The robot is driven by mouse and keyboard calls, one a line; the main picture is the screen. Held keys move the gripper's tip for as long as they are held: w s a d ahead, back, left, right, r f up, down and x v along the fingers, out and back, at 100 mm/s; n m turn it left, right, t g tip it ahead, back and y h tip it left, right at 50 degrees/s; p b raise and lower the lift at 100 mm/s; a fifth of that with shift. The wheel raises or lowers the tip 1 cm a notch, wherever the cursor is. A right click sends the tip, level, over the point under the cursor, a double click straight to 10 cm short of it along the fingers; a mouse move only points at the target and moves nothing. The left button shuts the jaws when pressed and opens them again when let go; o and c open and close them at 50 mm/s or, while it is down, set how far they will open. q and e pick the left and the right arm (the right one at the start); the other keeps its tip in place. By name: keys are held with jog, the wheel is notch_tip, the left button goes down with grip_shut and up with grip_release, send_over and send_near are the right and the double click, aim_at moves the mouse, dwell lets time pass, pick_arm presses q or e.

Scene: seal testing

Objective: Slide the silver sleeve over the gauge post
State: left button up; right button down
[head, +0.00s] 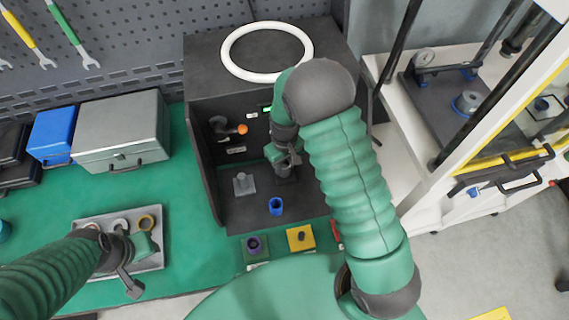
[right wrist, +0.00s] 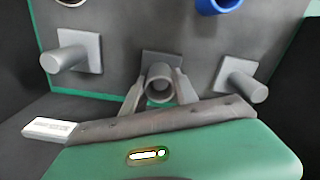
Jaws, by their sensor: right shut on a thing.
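My right gripper (right wrist: 157,92) is shut on a silver-grey sleeve (right wrist: 160,84), whose open end faces the camera. The sleeve stands in line with a square grey base plate (right wrist: 163,60) behind it. I cannot tell whether a post is inside the sleeve. Grey posts on square plates stand apart at the left (right wrist: 75,57) and right (right wrist: 243,84) of it. In the head view, my right gripper (head: 284,158) is inside the dark booth and largely hides the sleeve; one grey post (head: 243,184) stands to its left. My left gripper (head: 143,264) is over the tray; its jaw opening is unclear.
A blue sleeve (head: 276,206) stands at the booth's front. The booth's left wall (head: 203,165) and roof with a white ring (head: 267,51) enclose the space. A grey tray (head: 157,262) with rings lies at left. A grey case (head: 120,131) stands behind it.

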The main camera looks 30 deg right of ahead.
jog(key=shift+f, duration=0.2)
dwell(0.6)
jog(key=c, duration=0.9)
grip_release()
notch_tip(320, 180, up, 9)
jog(key=p, duration=0.7)
jog(key=shift+r+p, duration=0.1)
jog(key=shift+p, duration=0.2)
